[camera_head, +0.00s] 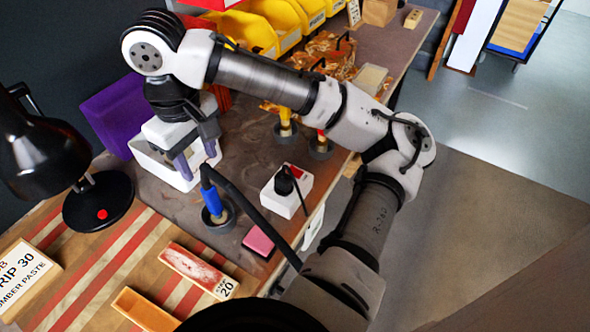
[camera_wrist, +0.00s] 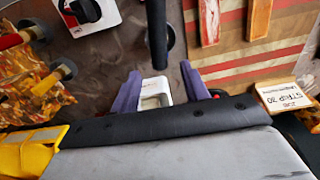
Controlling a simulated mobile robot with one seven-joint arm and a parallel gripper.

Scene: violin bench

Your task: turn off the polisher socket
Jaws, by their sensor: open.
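A white socket box (camera_head: 152,163) stands on the bench at the left, under my gripper (camera_head: 196,156). In the wrist view, part of this white box (camera_wrist: 151,90) shows between the two purple fingers of my gripper (camera_wrist: 160,72). The fingers are apart and hold nothing; contact with the box cannot be told. A second white socket box (camera_head: 287,196) with a red switch and a black plug stands to the right; it also shows in the wrist view (camera_wrist: 97,22). Which box serves the polisher is not clear. The first box's switch is largely hidden.
A blue-handled tool (camera_head: 212,201) with a black cable stands between the boxes. Yellow-handled (camera_head: 285,122) and red-handled (camera_head: 321,146) tools stand behind. A purple block (camera_head: 108,112) is beside my gripper. A black lamp (camera_head: 40,150) is at left; a pink block (camera_head: 259,240) lies in front.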

